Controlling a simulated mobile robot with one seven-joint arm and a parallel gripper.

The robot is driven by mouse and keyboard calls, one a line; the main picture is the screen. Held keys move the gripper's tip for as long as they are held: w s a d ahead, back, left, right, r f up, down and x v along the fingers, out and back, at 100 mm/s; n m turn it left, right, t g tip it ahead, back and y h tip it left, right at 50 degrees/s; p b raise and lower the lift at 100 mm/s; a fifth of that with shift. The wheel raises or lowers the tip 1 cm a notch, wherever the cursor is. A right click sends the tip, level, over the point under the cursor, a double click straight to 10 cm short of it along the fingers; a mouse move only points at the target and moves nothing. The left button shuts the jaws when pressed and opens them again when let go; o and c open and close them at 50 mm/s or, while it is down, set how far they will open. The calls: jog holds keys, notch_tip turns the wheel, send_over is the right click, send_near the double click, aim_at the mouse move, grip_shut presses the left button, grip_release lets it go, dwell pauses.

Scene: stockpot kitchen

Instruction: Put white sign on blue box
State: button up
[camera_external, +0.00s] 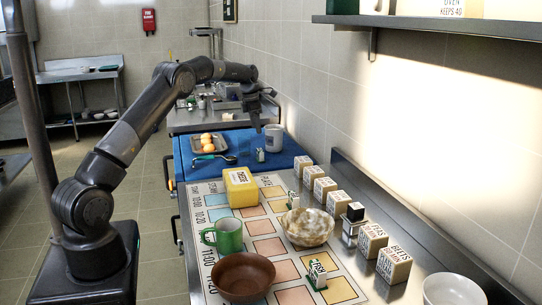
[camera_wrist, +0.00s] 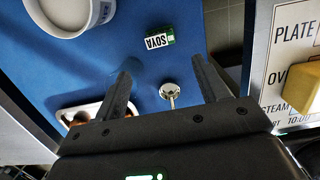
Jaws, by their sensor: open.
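A small white sign marked SOYA with a green base (camera_wrist: 159,40) rests on a blue surface (camera_wrist: 150,15). In the external view, a small white sign (camera_external: 260,155) stands on the blue surface (camera_external: 185,172) near the grey mug. A white FISH sign on a green base (camera_external: 317,274) and another small sign (camera_external: 293,200) stand on the printed board. No separate blue box is clear to me. My gripper (camera_external: 258,124) is open and empty above the blue surface. In the wrist view, the SOYA sign lies beyond my fingertips (camera_wrist: 162,67).
A grey mug (camera_external: 273,138), ladle (camera_external: 222,157) and tray with orange-brown round items (camera_external: 208,149) share the blue surface. The board holds a yellow box (camera_external: 240,188), green mug (camera_external: 228,236), brown bowl (camera_external: 243,277) and marbled bowl (camera_external: 308,228). Labelled blocks (camera_external: 372,240) line the right.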

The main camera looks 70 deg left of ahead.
jog(key=s+d+r+m+t, duration=0.1)
jog(key=s+d+r+m, duration=0.1)
jog(key=d+r+m, duration=0.65)
jog(key=s+d+r+m, duration=0.3)
jog(key=d+r, duration=0.1)
jog(key=d, duration=0.9)
jog(key=s+d+r+m+t, duration=0.1)
jog(key=s+d+r+m, duration=0.1)
jog(key=d+r+m, duration=0.65)
jog(key=s+d+f+m, duration=0.2)
jog(key=s+d+m, duration=0.4)
jog(key=s+d, duration=0.75)
jog(key=s+d+f+m+t, duration=0.1)
jog(key=s+d+f+m, duration=0.5)
jog(key=s+d+m, duration=0.2)
jog(key=s+m, duration=0.2)
jog(key=s, duration=0.2)
jog(key=shift+d+f+t, duration=0.25)
jog(key=shift+f+t, duration=0.1)
jog(key=shift+t, duration=0.05)
